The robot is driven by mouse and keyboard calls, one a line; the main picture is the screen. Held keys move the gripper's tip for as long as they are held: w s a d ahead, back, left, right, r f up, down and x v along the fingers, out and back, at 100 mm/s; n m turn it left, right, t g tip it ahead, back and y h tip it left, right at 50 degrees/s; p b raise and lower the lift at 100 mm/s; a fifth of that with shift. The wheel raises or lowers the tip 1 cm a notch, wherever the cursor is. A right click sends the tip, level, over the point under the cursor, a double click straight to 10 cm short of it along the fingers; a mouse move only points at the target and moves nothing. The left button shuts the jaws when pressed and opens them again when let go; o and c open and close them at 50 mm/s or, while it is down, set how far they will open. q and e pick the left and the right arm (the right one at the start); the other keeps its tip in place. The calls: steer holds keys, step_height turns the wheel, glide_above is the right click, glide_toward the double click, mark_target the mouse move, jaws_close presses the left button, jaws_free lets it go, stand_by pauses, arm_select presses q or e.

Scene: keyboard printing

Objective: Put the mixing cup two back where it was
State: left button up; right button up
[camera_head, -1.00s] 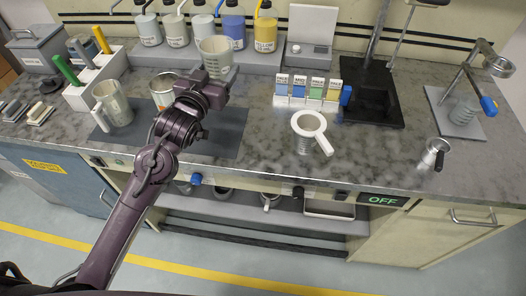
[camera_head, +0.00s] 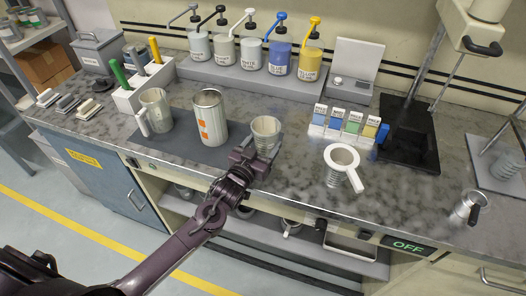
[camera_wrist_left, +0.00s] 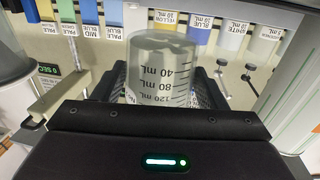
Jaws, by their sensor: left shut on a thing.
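The mixing cup (camera_head: 265,131) is a clear, grey-white cup, held upright at the right end of the dark mat (camera_head: 190,148). My left gripper (camera_head: 256,152) is shut on it from the front. In the left wrist view the same cup (camera_wrist_left: 160,68) sits between the fingers (camera_wrist_left: 160,95), with 40, 80 and 120 mL marks showing. Whether its base touches the mat is hidden by the gripper. My right gripper is not in view.
A metal can (camera_head: 209,118) with orange marks and a clear handled jug (camera_head: 155,112) stand on the mat to the left. A white-rimmed strainer (camera_head: 342,160) is on the counter to the right. Labelled boxes (camera_head: 345,122) and pump bottles (camera_head: 252,50) stand behind.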

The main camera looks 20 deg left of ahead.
mark_target(262, 154)
arm_select(q)
step_height(262, 154, down, 3)
steer(key=shift+f, duration=0.55)
steer(key=o, duration=1.4)
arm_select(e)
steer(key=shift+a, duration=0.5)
arm_select(q)
steer(key=shift+r, duration=0.2)
steer(key=shift+s, duration=0.25)
steer(key=s, duration=0.3)
steer(key=s+a+b, duration=0.1)
steer(key=s, duration=0.3)
steer(key=s+a, duration=0.1)
steer(key=s, duration=0.3)
steer(key=shift+s+b, duration=0.2)
steer(key=shift+b, duration=0.15)
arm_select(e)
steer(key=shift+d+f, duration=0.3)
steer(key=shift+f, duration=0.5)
